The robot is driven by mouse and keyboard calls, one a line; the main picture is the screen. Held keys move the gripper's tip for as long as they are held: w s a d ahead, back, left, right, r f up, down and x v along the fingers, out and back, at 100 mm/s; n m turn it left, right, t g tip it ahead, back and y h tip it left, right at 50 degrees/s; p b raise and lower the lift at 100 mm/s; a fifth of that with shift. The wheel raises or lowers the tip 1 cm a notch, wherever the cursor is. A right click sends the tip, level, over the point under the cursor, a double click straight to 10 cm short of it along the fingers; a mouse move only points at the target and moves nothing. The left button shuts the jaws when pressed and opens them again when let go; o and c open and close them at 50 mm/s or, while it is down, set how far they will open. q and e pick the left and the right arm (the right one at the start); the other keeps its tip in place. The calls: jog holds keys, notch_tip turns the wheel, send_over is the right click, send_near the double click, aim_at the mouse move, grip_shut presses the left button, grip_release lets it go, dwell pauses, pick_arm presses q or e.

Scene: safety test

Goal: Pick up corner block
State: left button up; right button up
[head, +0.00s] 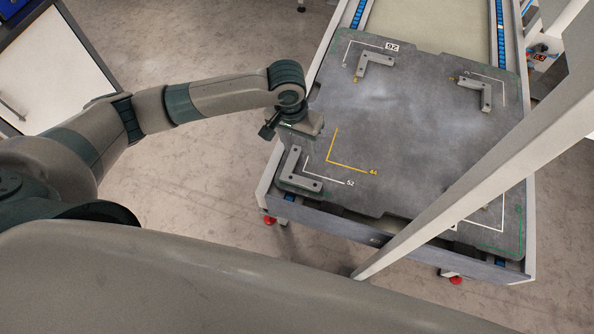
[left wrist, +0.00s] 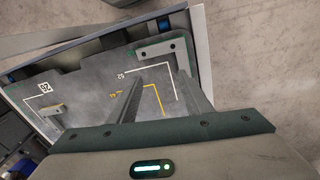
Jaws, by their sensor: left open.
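Several grey L-shaped corner blocks lie on a dark grey plate (head: 400,140). The near-left corner block (head: 298,174) is beside the white "52" mark. It also shows in the left wrist view (left wrist: 165,49), at the top, beyond the fingertips. Another corner block (head: 376,63) lies near the label at the far left, and one (head: 478,92) at the far right. My left gripper (head: 302,126) is over the plate's left edge, beyond the near-left block in the head view. In the left wrist view its two fingers (left wrist: 160,76) are apart with no block between them. My right gripper is not in view.
A pale diagonal beam (head: 470,190) crosses in front of the plate's right side and hides part of it. The plate rests on a conveyor frame (head: 350,226) with red feet. The plate's middle is clear, with a yellow "44" corner mark. A white-topped cabinet (head: 45,70) stands at far left.

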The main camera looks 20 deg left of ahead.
pick_arm(q)
jog(key=shift+n+y, duration=0.7)
jog(key=a, duration=0.1)
jog(key=w+a+r, duration=0.1)
jog(key=a, duration=0.1)
jog(key=w+a+r, duration=0.1)
jog(key=shift+w+a, duration=0.1)
jog(key=shift+a, duration=0.25)
jog(key=shift+f, duration=0.15)
jog(key=p, duration=0.3)
send_over(287, 165)
notch_tip(287, 165, down, 11)
jog(key=shift+r, duration=0.1)
jog(key=shift+f, duration=0.65)
